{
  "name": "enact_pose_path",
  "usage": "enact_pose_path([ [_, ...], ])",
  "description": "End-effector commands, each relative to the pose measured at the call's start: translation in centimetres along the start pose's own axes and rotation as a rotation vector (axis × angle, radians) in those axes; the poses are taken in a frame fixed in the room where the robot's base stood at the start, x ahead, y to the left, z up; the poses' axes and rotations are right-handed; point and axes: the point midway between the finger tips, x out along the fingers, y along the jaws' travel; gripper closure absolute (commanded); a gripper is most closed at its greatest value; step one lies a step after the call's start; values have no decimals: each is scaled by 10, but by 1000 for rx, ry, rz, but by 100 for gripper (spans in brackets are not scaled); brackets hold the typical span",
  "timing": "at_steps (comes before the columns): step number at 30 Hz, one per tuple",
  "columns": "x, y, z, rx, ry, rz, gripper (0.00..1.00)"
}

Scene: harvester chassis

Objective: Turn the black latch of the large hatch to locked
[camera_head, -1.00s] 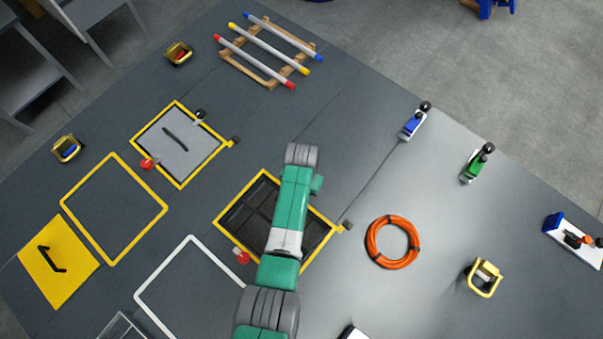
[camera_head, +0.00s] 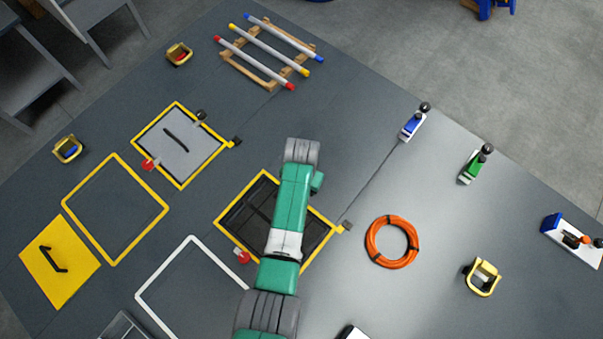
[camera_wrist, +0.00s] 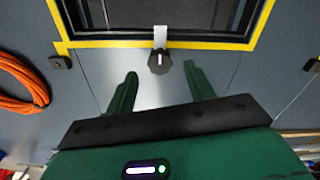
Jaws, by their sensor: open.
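The black latch (camera_wrist: 159,63) is a dark knob on a pale grey strip that reaches across the yellow frame's edge in the wrist view. The yellow-framed hatch (camera_wrist: 85,45) has a dark, gridded inside; in the head view its yellow frame (camera_head: 240,193) is partly under my arm. The latch is hidden there. My gripper (camera_wrist: 160,71) is open and points at the latch. The knob appears between the fingertips, close to their level, with a gap on both sides. I cannot tell whether the fingertips are down around it.
An orange hose ring (camera_head: 392,242) lies right of the hatch. A red knob (camera_head: 242,256) and a black block (camera_head: 347,225) sit by its frame. A grey panel (camera_head: 178,145) in another yellow frame and a yellow panel (camera_head: 60,262) lie left.

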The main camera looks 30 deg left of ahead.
Motion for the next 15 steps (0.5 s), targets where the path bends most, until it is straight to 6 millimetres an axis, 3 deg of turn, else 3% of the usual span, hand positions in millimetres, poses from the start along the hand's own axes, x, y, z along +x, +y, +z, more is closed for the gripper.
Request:
enact_pose_path([
  [1,-14,0,-1,0,3,-1,47],
  [6,-41,0,0,0,2,-1,47],
  [15,-51,0,0,0,-1,0,47],
])
